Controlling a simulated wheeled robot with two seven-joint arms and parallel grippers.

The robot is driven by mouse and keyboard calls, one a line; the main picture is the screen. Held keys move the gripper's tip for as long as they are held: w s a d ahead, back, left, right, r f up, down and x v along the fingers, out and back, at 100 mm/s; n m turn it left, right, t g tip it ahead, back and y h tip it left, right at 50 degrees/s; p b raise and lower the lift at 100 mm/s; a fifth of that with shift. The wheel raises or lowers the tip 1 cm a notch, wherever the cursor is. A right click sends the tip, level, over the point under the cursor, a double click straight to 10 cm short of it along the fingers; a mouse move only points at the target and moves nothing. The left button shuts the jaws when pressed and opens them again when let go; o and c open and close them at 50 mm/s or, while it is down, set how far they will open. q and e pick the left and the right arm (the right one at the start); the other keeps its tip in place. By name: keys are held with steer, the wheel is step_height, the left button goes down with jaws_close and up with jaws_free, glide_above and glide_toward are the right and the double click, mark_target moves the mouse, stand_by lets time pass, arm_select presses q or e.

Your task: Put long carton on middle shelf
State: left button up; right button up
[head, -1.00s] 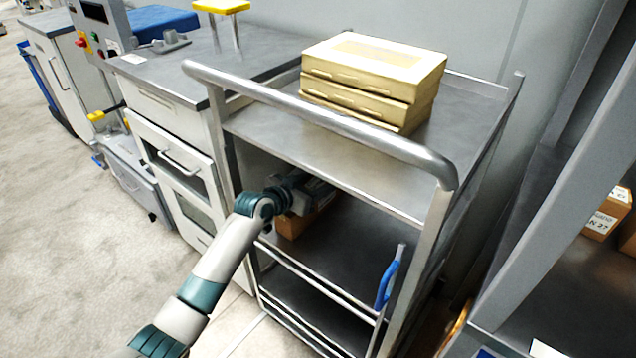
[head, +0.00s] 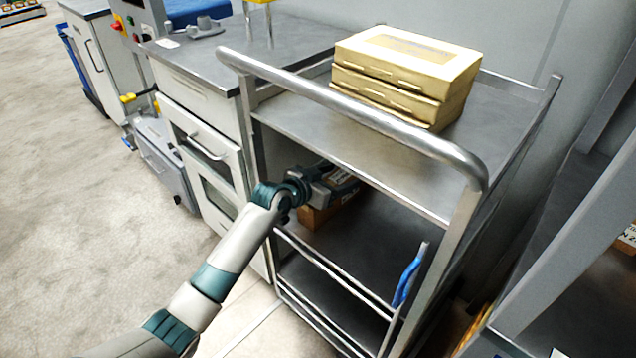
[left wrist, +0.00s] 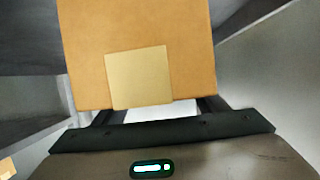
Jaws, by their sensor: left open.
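A brown carton (head: 318,216) sits on the middle shelf (head: 375,237) of a metal cart, partly hidden behind my left gripper. In the left wrist view the carton (left wrist: 200,60) fills the upper middle, with a paler square label (left wrist: 138,77) on it. My left gripper (head: 338,187) reaches in over the middle shelf from the cart's left side, under the top shelf. It is open, with the carton right in front of it in the wrist view. Its fingertips are hidden behind the carton there, so contact cannot be told. My right gripper is not in view.
The cart's top shelf (head: 305,128) holds a stack of yellow boxes (head: 405,75) and has a thick push rail (head: 350,105). A blue handle (head: 408,277) hangs at the cart's right front. Grey cabinets (head: 200,130) stand to the left; open floor (head: 80,220) lies beyond them.

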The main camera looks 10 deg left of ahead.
arm_select(q)
steer(key=v, duration=1)
steer(key=shift+r+p, duration=0.1)
steer(key=shift+p, duration=0.25)
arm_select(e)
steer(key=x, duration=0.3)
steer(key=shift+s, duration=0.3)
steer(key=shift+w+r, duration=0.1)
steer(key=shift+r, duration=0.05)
arm_select(q)
steer(key=shift+s+a, duration=0.1)
steer(key=shift+s, duration=0.05)
